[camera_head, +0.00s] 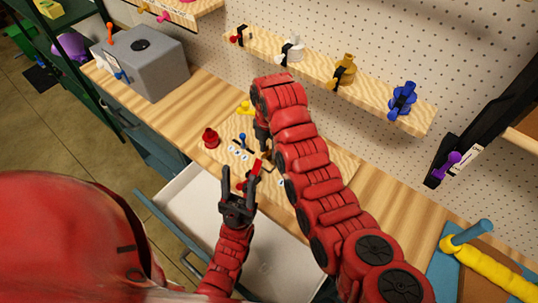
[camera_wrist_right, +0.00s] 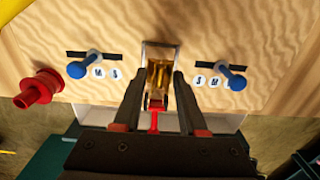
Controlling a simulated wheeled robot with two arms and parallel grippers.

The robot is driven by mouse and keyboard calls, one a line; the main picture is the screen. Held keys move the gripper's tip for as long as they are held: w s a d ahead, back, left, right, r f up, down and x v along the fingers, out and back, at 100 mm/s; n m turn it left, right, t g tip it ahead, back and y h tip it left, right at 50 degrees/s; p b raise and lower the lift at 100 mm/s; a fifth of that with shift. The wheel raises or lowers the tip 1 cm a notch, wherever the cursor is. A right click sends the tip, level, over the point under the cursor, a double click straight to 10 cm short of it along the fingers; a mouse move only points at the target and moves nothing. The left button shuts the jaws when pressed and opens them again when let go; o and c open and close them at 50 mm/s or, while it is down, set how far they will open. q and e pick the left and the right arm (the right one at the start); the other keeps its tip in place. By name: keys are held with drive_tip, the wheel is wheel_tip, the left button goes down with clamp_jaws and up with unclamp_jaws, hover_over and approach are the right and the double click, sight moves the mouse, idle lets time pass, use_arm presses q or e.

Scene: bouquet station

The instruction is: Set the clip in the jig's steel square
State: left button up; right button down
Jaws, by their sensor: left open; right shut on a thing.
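In the right wrist view, a gold clip (camera_wrist_right: 161,74) lies between the fingers of my right gripper (camera_wrist_right: 160,80), which is shut on it. The clip is over the steel square (camera_wrist_right: 146,52) of the wooden jig (camera_wrist_right: 205,48), with the square's grey edge showing around it. I cannot tell whether it rests on the bottom or is held just above. In the head view my right gripper (camera_head: 263,146) is over the jig, and my arm hides much of the clip. My left gripper (camera_head: 245,183) is open and empty at the jig's front edge, over the drawer.
Blue-knobbed levers (camera_wrist_right: 77,69) (camera_wrist_right: 237,83) flank the square. A red spool-shaped part (camera_head: 210,138) and a yellow part (camera_head: 245,107) are on the bench by the jig. An open white drawer (camera_head: 190,200) is below. A shelf (camera_head: 320,70) with colored clamps and a grey box (camera_head: 145,65) stand behind.

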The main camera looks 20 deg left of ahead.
sight(269, 156)
drive_tip(key=shift+w+f, duration=0.1)
drive_tip(key=shift+f, duration=0.15)
wheel_tip(269, 156, down, 3)
drive_tip(key=shift+r+p, duration=0.1)
drive_tip(key=shift+p, duration=0.9)
drive_tip(key=shift+f, duration=0.35)
drive_tip(key=shift+f, duration=0.15)
drive_tip(key=shift+c, duration=2.3)
unclamp_jaws()
